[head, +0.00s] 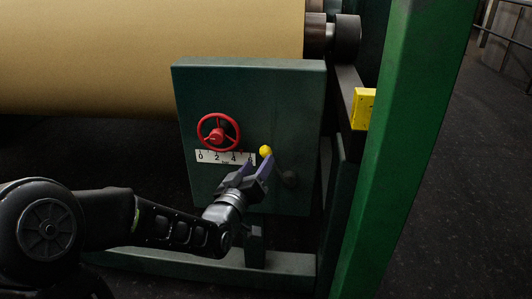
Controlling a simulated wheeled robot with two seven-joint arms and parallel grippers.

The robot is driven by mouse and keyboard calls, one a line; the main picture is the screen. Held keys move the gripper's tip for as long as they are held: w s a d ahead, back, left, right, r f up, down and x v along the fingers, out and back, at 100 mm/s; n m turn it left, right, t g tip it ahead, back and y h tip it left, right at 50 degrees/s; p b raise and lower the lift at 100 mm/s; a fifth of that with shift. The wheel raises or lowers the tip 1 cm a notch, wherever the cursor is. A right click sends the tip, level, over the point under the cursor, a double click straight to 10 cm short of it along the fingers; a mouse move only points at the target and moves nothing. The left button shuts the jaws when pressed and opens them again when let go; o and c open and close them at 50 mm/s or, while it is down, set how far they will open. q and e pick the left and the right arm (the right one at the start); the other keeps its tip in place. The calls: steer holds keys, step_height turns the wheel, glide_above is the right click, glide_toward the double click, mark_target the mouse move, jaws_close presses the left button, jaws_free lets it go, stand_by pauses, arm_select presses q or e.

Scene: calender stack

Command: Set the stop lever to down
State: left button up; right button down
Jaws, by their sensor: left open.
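The stop lever shows as a yellow knob (265,150) on the front of a dark green control box (245,90). Its shaft is hard to make out against the dark panel and behind my gripper, so I cannot tell its angle. My left gripper (258,164) is open, with its fingertips just below and around the yellow knob. I cannot tell whether they touch it. My right gripper is not in view.
A red handwheel (218,133) sits left of the knob, above a white scale (222,157) marked in bar. A large tan roll (150,55) runs behind the box. A green frame post (400,150) and a yellow block (363,108) stand to the right.

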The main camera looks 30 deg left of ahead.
mark_target(264, 155)
arm_select(q)
steer(key=w, duration=0.7)
steer(key=shift+a, duration=0.4)
jaws_close()
stand_by(1.0)
